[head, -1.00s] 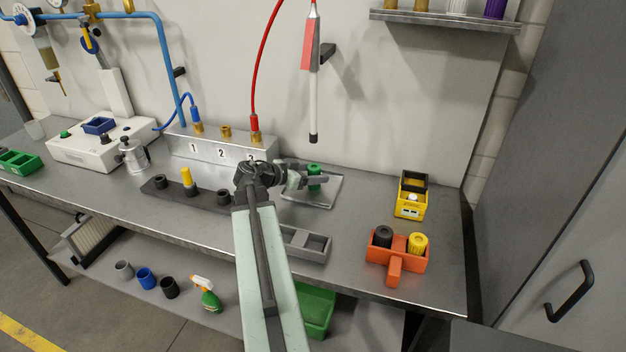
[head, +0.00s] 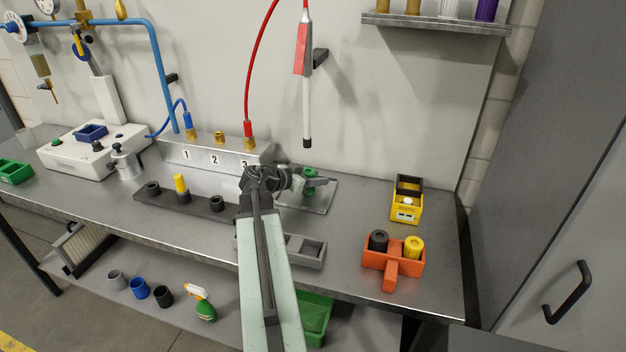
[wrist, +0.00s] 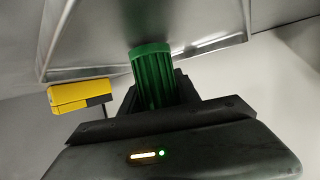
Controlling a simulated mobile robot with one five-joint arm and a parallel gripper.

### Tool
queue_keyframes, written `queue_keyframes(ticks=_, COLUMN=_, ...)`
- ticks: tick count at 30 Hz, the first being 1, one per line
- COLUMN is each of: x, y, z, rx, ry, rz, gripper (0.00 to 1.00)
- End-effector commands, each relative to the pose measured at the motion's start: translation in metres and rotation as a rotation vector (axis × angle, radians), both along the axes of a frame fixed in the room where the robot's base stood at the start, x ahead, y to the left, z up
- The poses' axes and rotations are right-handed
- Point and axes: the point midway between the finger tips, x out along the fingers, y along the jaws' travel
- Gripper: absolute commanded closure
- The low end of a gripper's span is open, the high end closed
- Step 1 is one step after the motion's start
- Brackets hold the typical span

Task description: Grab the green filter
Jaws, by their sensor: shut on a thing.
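The green filter (head: 310,174) is a small ribbed cylinder at the metal tray (head: 318,203) on the bench. In the wrist view the filter (wrist: 152,72) stands between the jaws of my gripper (wrist: 160,98), its flat end and ribbed side showing. My gripper (head: 312,182) is shut on it. The lower part of the filter is hidden by the jaws. I cannot tell whether it touches the tray.
An orange carrier (head: 376,262) with a black and a yellow filter stands to the right, near a yellow box (head: 406,208). A grey holder (head: 308,250) is at the front edge. A dark rack (head: 196,202) lies to the left. A white-and-red tool (head: 306,100) hangs above.

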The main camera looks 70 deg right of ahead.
Motion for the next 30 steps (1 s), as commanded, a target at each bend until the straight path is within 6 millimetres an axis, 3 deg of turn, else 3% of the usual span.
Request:
queue_keyframes(ticks=14, x=0.001, y=0.000, z=0.075, rx=0.000, ry=0.000, rz=0.001, gripper=1.00)
queue_keyframes(ticks=20, x=0.022, y=0.038, z=0.067, rx=0.001, ry=0.001, rz=0.005, gripper=1.00)
queue_keyframes(ticks=30, x=0.073, y=0.122, z=0.067, rx=0.000, ry=0.000, rz=0.006, gripper=1.00)
